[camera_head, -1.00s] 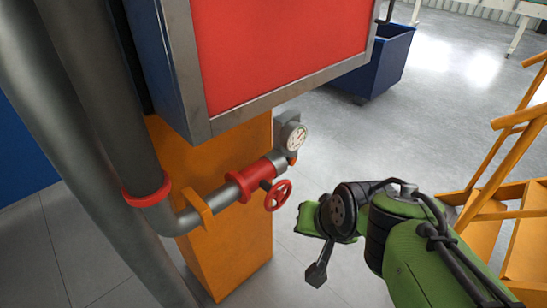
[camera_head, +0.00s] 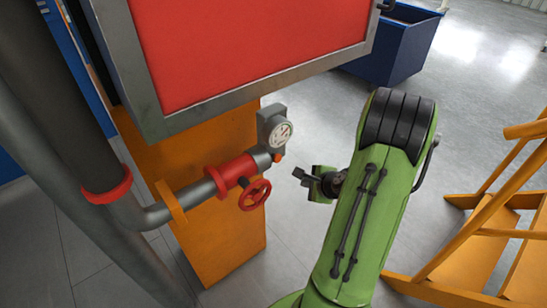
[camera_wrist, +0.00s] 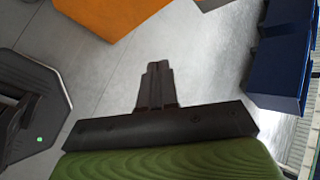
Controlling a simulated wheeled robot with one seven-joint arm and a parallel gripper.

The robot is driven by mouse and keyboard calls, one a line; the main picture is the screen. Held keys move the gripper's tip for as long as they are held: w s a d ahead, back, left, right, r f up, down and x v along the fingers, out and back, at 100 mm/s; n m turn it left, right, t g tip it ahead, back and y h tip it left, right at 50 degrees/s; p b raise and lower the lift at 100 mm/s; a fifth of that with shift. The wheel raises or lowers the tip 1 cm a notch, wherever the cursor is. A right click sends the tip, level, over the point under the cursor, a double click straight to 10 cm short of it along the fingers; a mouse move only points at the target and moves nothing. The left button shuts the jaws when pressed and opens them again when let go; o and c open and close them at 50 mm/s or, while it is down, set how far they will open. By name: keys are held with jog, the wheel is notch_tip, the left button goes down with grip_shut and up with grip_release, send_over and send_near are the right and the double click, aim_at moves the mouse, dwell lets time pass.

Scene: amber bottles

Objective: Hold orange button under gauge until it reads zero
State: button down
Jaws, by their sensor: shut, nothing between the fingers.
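The gauge (camera_head: 281,134) has a round white dial in a grey housing at the end of the pipe, in the head view. Its reading is too small to make out. The small orange button (camera_head: 278,158) shows just below the dial. My gripper (camera_head: 298,175) is to the right of and slightly below the button, apart from it, with its dark fingers pointing left. In the wrist view my gripper (camera_wrist: 156,68) is shut and empty over the floor. The gauge and button do not show in the wrist view.
A red valve wheel (camera_head: 255,194) sits on the pipe left of my gripper. A red panel (camera_head: 240,50) overhangs the orange pillar (camera_head: 235,245). A blue bin (camera_head: 395,50) stands behind. Orange steps (camera_head: 470,260) are at the right. Grey floor lies between.

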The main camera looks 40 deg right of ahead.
aim_at(276, 157)
jog(key=shift+w, duration=0.15)
jog(key=w+p, duration=0.3)
jog(key=w, duration=0.5)
jog(key=shift+w, duration=0.3)
jog(key=shift+a, duration=0.1)
dwell(1.6)
jog(key=shift+w, duration=0.4)
jog(key=shift+w, duration=0.5)
dwell(1.7)
dwell(1.6)
jog(key=shift+s, duration=0.95)
jog(key=shift+b, duration=0.3)
